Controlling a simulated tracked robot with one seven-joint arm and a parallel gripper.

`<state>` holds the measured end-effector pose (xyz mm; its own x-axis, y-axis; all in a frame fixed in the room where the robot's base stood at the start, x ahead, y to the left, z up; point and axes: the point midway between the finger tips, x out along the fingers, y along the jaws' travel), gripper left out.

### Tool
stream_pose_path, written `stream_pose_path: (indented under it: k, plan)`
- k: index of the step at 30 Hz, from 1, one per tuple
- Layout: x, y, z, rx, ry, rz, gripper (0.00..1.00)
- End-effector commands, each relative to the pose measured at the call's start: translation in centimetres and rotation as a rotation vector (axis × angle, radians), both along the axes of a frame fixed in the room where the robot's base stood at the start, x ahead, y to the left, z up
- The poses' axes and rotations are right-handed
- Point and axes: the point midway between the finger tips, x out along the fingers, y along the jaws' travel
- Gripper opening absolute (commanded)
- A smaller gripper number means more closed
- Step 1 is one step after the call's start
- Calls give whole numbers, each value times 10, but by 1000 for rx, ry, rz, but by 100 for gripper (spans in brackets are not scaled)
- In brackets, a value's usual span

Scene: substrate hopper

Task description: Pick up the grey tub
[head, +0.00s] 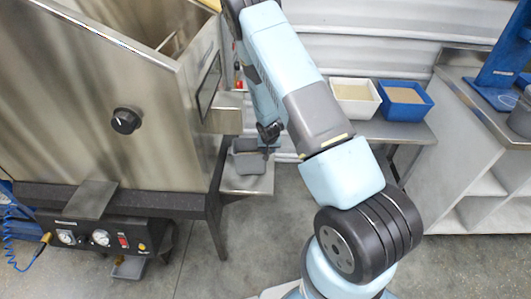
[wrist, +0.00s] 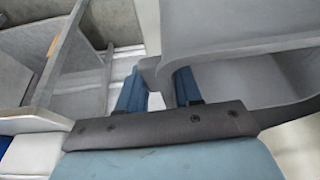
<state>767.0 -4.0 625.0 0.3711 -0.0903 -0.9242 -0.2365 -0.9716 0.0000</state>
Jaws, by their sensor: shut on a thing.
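The grey tub (head: 249,160) is at the small metal shelf beside the hopper in the head view. In the wrist view the tub (wrist: 235,45) fills the upper right, with its hollow inside showing at the right. My gripper (head: 268,148) is at the tub's right side in the head view. In the wrist view my gripper (wrist: 160,88) has its two blue fingers on either side of a part of the tub's wall, shut on it. I cannot tell whether the tub rests on the shelf or is just above it.
The steel hopper (head: 110,100) with a black knob stands at the left. The small metal shelf (head: 252,184) juts from its side. A white tub (head: 354,108) and a blue tub (head: 405,112), both filled, stand on a bench behind my arm. A worktop (head: 480,105) is at the right.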

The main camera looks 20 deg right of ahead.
Motion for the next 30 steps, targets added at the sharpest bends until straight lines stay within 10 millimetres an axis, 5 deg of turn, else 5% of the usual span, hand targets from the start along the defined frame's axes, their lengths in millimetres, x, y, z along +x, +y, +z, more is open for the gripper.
stream_pose_path:
  k: [4, 15, 21, 30]
  plan:
    - [1, 0, 23, 0, -4, -1, 0]
    - [-54, -3, 84, 2, -2, -2, 0]
    - [-97, -6, 100, 1, 0, -2, 0]
    - [-132, -8, 116, 0, -1, -1, 0]
